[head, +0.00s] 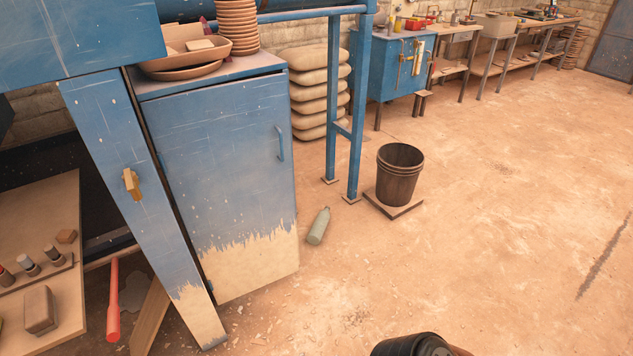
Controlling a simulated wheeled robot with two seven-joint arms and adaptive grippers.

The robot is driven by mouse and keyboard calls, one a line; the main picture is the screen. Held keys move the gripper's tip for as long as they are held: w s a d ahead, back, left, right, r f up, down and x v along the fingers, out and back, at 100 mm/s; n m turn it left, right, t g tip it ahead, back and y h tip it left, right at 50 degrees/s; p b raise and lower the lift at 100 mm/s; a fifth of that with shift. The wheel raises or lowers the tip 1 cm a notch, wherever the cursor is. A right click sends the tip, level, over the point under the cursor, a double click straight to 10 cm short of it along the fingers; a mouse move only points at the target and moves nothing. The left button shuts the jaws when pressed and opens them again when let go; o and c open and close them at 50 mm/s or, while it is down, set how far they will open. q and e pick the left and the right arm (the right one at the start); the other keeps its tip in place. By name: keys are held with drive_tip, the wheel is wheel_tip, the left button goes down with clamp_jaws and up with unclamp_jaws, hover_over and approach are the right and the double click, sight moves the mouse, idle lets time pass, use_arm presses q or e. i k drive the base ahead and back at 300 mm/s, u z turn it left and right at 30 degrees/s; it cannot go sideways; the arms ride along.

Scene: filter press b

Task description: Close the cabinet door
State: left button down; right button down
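The cabinet (262,66) is blue and stands at the left of the head view. Its door (225,165) is worn blue with bare tan paint along the bottom. A blue bar handle (280,143) sits near the door's right edge. The door lies close to the cabinet front, and I cannot tell whether it is fully shut or slightly ajar. A dark rounded part of my own arm shows at the bottom edge, well apart from the door. Neither gripper's fingers are in view.
A slanted blue post (140,190) with a brass-coloured latch stands left of the door. A green bottle (319,226) lies on the floor right of it. A dark bucket (400,174) stands on a board farther right. The floor in front and to the right is mostly clear.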

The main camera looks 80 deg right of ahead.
sight(224, 153)
drive_tip(key=z, duration=1.45)
